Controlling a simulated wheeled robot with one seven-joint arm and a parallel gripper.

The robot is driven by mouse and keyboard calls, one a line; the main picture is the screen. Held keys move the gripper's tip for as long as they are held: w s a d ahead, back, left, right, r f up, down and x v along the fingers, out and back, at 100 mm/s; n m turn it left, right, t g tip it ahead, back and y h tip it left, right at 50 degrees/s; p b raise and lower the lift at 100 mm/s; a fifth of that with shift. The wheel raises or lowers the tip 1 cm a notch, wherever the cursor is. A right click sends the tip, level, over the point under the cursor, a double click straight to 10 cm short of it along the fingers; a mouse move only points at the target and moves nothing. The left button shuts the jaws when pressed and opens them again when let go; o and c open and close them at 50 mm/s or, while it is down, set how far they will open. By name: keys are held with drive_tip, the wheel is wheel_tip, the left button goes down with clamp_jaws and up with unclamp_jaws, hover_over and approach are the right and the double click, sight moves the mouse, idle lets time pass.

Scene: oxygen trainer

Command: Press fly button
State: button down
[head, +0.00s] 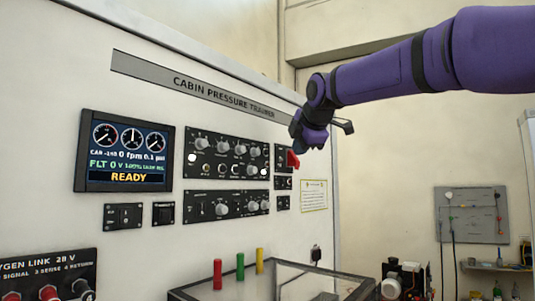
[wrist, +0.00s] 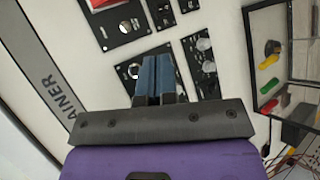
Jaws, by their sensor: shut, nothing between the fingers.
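The white trainer panel marked "CABIN PRESSURE TRAINER" (head: 225,97) fills the left of the head view. It carries an upper control panel (head: 229,152) with knobs and small round buttons, and a lower knob panel (head: 220,206). Labels on the controls are too small to read, so I cannot tell which one is the fly button. The display (head: 125,151) reads "READY". My gripper (head: 298,140) is near the panel's right side, above a red switch cover (head: 292,159). In the wrist view my gripper's blue fingers (wrist: 156,65) are together and empty, in front of a black control panel (wrist: 164,88).
Two small switch plates (head: 124,216) sit below the display. An oxygen link box (head: 47,277) is at lower left. Open room lies right of the panel.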

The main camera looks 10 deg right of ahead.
drive_tip(key=w+a, duration=0.4)
drive_tip(key=w, duration=0.1)
drive_tip(key=shift+w, duration=0.25)
drive_tip(key=shift+w+a, duration=0.1)
drive_tip(key=shift+w, duration=0.05)
idle(1.9)
drive_tip(key=shift+w+a, duration=0.15)
drive_tip(key=shift+w, duration=0.05)
drive_tip(key=shift+w+a, duration=0.3)
drive_tip(key=shift+w, duration=0.05)
idle(1.0)
drive_tip(key=shift+s, duration=0.1)
idle(0.3)
drive_tip(key=shift+s+d, duration=0.45)
drive_tip(key=shift+s, duration=0.15)
drive_tip(key=shift+s+d, duration=0.75)
drive_tip(key=shift+s, duration=0.25)
drive_tip(key=shift+s+d, duration=0.75)
drive_tip(key=shift+s, duration=0.25)
